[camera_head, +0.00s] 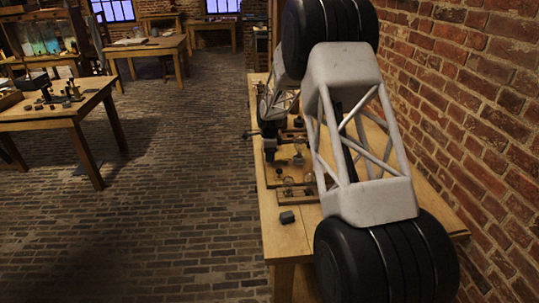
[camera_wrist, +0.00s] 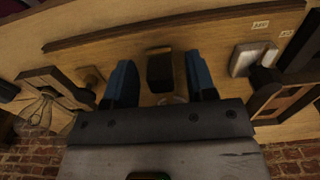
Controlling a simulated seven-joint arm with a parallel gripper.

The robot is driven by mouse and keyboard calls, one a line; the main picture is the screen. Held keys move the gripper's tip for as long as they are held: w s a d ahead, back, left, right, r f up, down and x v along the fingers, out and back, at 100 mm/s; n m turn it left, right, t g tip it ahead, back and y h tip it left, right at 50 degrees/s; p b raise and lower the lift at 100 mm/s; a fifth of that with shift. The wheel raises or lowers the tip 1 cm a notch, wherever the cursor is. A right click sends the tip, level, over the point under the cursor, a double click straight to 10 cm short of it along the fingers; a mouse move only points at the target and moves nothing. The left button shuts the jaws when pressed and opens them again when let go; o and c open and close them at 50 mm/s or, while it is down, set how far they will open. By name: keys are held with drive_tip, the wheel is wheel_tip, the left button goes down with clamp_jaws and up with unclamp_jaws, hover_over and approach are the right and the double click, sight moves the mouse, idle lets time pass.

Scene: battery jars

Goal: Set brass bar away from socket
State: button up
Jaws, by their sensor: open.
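My gripper (camera_wrist: 160,84) shows in the wrist view as two blue fingers spread apart. A dark, brownish block (camera_wrist: 160,71) stands between the fingers, with a visible gap on each side. It may be the brass bar, but the dim light hides its colour. A small, pale round thing (camera_wrist: 172,99) shows just below it, partly hidden by the gripper body. I cannot make out the socket for sure. In the head view my arm covers much of the workbench, and the fingers cannot be made out.
The wooden workbench (camera_head: 279,239) stands along a brick wall (camera_head: 470,100). A small dark block (camera_head: 287,217) lies near its front edge. In the wrist view a pale metal piece (camera_wrist: 243,60) lies at right by small labels, and a dark wooden frame (camera_wrist: 55,87) is at left.

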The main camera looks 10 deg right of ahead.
drive_tip(key=shift+r, duration=3.9)
drive_tip(key=shift+s+d+r, duration=0.1)
drive_tip(key=shift+s+r, duration=0.2)
drive_tip(key=shift+r, duration=0.15)
drive_tip(key=s+d+r+n, duration=0.2)
drive_tip(key=s+r+n, duration=0.1)
drive_tip(key=s+r, duration=0.55)
drive_tip(key=s+d+r+n+t, duration=0.1)
drive_tip(key=s+d+r+n, duration=0.3)
drive_tip(key=s, duration=0.7)
drive_tip(key=s+a+r+n, duration=0.1)
drive_tip(key=s+r+n, duration=0.1)
drive_tip(key=s+r, duration=0.65)
drive_tip(key=s+d+f+n, duration=0.1)
drive_tip(key=s+n, duration=0.3)
drive_tip(key=s, duration=1.4)
drive_tip(key=s+d+f+n+t, duration=0.1)
drive_tip(key=s+n, duration=0.3)
drive_tip(key=s, duration=1.4)
drive_tip(key=shift+d+f+n+t, duration=0.3)
drive_tip(key=shift+d+f+n, duration=0.1)
drive_tip(key=shift+d, duration=0.2)
